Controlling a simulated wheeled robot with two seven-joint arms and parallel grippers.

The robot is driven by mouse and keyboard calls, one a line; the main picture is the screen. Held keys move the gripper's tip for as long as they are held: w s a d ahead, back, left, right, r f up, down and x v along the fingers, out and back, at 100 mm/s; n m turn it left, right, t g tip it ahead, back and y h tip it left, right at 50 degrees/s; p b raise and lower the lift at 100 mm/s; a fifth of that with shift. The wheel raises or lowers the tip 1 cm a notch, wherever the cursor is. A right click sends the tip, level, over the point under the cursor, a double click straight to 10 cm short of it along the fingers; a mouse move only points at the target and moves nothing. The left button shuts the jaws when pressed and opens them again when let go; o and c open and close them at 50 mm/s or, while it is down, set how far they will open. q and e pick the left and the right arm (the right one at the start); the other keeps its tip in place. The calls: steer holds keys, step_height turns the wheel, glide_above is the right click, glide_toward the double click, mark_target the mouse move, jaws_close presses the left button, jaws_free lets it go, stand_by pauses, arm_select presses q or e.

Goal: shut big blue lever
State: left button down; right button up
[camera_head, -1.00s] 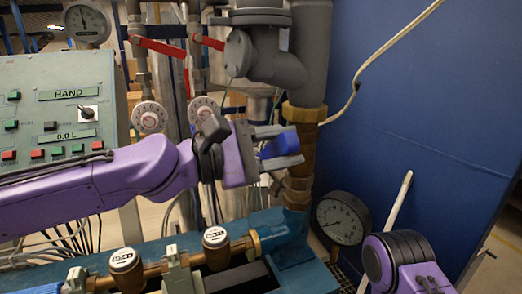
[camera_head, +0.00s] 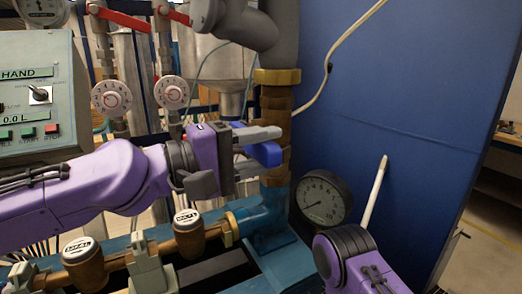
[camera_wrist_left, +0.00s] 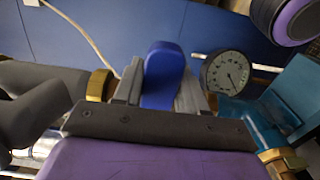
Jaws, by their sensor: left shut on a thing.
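The big blue lever (camera_head: 267,153) is at the brass valve on the vertical pipe, right of centre in the head view. In the left wrist view the blue lever (camera_wrist_left: 162,75) lies between the two grey fingers. My left gripper (camera_head: 262,147) is shut on the lever, one finger on each side of it. It also shows in the left wrist view (camera_wrist_left: 160,88). Part of the lever and the valve body is hidden behind the gripper. Of my right arm, only a purple and black link shows at the lower right; its gripper is out of view.
A round pressure gauge (camera_head: 323,198) stands just right of the valve. A blue base (camera_head: 285,262) carries brass meters (camera_head: 188,236) below my left arm. A control box (camera_head: 38,100) is at left. A blue wall panel (camera_head: 400,110) is behind, with a white cable.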

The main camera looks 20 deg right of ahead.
arm_select(q)
steer(key=shift+f, duration=0.2)
stand_by(0.3)
steer(key=c, duration=0.7)
jaws_free()
steer(key=shift+a, duration=0.2)
steer(key=a, duration=0.3)
steer(key=s+a+b, duration=0.1)
steer(key=a, duration=0.6)
steer(key=shift+s, duration=0.25)
